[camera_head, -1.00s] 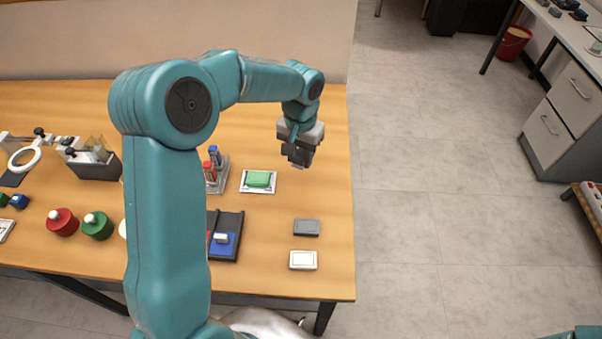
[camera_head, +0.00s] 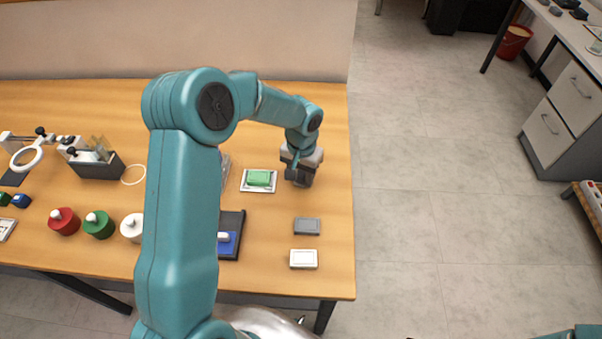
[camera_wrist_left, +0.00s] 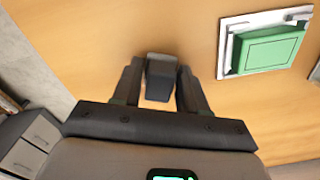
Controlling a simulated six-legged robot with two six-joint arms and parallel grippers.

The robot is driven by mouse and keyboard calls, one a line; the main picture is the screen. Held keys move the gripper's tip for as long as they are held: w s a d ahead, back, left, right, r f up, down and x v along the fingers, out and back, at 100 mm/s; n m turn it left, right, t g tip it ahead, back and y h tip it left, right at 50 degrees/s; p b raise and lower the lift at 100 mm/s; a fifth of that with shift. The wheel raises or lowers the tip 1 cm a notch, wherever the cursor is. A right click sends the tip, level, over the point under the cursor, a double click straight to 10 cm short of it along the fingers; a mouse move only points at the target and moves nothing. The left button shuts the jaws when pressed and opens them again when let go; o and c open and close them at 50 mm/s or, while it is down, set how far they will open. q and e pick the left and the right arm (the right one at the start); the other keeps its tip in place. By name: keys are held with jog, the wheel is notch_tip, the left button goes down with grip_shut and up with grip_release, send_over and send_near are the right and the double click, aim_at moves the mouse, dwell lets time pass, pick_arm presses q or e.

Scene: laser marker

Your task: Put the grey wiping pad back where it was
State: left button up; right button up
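My left gripper (camera_head: 300,172) points down over the right part of the table, just right of the green pad. In the left wrist view its fingers (camera_wrist_left: 160,88) stand on both sides of a dark grey block (camera_wrist_left: 161,76), which appears to be the grey wiping pad held between them. Its lower end is close to the table; I cannot tell whether it touches. A flat grey rectangular piece (camera_head: 307,226) lies nearer the front, with a white one (camera_head: 303,259) in front of it. My right gripper is out of view.
A green pad (camera_head: 259,178) lies on a white tray, also seen in the left wrist view (camera_wrist_left: 268,50). A dark tray with a blue item (camera_head: 227,243) and red, green and white round pots (camera_head: 98,224) stand left. The table's right edge is close to the gripper.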

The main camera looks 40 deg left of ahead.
aim_at(302, 174)
pick_arm(q)
jog(key=shift+o, duration=0.9)
jog(key=shift+r, duration=0.15)
jog(key=shift+r+p, duration=0.3)
jog(key=shift+p, duration=0.05)
notch_tip(302, 174, up, 12)
jog(key=b, duration=0.1)
jog(key=shift+f, duration=0.2)
jog(key=shift+w, duration=0.1)
jog(key=shift+d, duration=0.1)
